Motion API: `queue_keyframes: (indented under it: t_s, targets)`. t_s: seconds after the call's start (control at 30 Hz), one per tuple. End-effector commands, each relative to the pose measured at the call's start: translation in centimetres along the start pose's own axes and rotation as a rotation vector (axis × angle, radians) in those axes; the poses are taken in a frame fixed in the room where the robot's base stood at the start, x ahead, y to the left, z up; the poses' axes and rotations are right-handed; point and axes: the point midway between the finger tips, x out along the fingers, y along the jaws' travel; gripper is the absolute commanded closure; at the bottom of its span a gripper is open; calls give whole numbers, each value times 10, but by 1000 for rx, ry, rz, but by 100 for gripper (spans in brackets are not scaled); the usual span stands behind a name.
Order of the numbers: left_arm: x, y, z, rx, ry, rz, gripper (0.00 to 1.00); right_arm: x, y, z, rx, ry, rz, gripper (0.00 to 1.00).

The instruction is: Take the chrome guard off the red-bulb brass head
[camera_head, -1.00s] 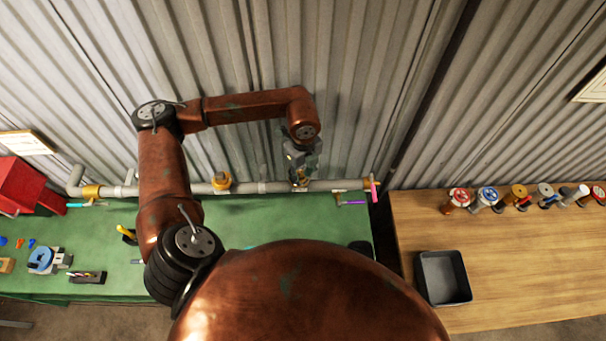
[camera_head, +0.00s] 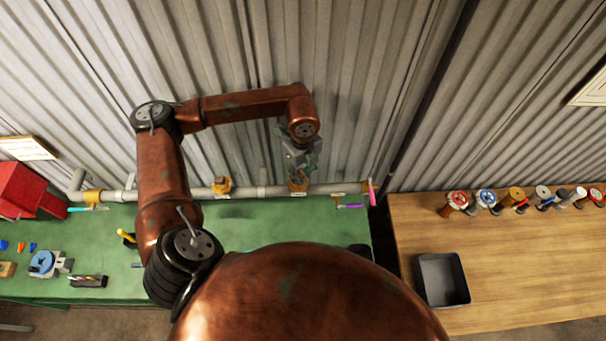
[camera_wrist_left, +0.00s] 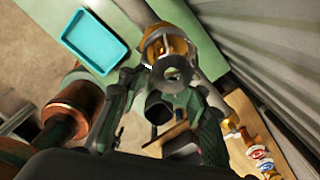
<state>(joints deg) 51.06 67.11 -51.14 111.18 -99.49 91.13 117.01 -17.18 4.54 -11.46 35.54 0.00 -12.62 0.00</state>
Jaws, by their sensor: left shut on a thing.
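My left gripper (camera_head: 303,164) is above the middle brass head (camera_head: 298,185) on the grey wall pipe. In the left wrist view, the gripper (camera_wrist_left: 170,82) has its two green-grey fingers on either side of a grey metal ring, the chrome guard (camera_wrist_left: 175,73). It is shut on the guard. The brass head (camera_wrist_left: 163,42) appears right behind the guard in that view; I cannot tell whether they touch. The red bulb cannot be made out. My right gripper is not in view.
The pipe (camera_head: 262,191) runs along the back of the green bench (camera_head: 270,225), with another brass head (camera_head: 221,185) to the left. A wooden table (camera_head: 520,270) at right holds a dark tray (camera_head: 443,280) and several valve handwheels. A teal tray (camera_wrist_left: 95,41) shows in the wrist view.

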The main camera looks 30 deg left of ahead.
Motion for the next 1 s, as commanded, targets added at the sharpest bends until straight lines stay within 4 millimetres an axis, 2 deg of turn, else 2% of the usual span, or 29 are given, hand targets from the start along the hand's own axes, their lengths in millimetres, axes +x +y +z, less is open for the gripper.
queue_keyframes:
  t_s: [1.0]
  targets:
    - [-30, 0, 0, 0, 0, 1, 96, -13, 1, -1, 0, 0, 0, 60]
